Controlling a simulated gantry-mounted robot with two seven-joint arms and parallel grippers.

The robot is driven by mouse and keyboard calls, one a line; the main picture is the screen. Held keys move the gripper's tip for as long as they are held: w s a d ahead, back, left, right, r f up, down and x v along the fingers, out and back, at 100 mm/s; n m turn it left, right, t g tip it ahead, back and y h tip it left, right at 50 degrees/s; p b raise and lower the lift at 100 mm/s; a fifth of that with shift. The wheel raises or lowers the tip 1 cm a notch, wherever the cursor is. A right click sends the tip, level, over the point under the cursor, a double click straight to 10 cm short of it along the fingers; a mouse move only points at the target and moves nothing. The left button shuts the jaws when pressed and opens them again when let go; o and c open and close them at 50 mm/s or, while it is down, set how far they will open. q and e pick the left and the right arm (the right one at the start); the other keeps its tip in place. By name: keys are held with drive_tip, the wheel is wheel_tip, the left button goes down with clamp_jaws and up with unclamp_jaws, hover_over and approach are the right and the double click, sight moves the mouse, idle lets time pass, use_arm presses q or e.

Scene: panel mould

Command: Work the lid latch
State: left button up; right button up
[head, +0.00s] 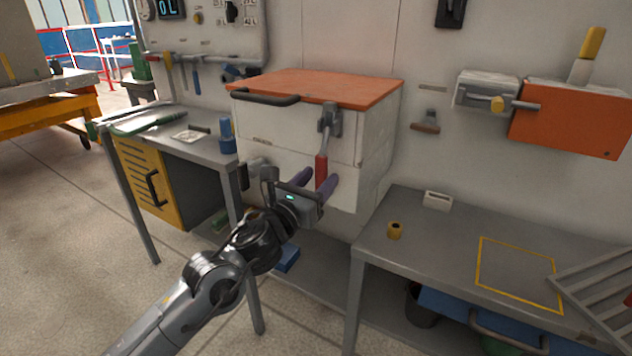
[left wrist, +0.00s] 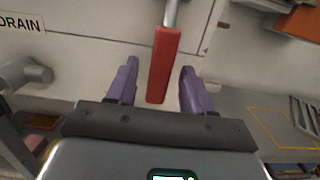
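The lid latch (head: 330,120) is a grey bracket on the front of a white box, below its orange lid (head: 320,85). Its lever hangs down and ends in a red handle (head: 321,170). My left gripper (head: 318,182) is at the handle, with its two purple fingers apart. In the left wrist view the red handle (left wrist: 162,65) reaches down between the open fingertips (left wrist: 158,72), with a gap on each side. The upper part of the latch is outside the left wrist view. My right gripper is in neither view.
A black bar handle (head: 265,98) runs along the lid's front left. A grey drain fitting (left wrist: 25,74) sticks out left of the fingers. A tool bench stands at the left.

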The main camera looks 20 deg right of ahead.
use_arm(q)
drive_tip(key=shift+s, duration=0.1)
drive_tip(key=shift+s+a, duration=0.2)
drive_tip(key=shift+a, duration=0.15)
drive_tip(key=p+v, duration=0.4)
drive_tip(key=v, duration=0.6)
drive_tip(key=shift+f, duration=0.1)
idle(0.4)
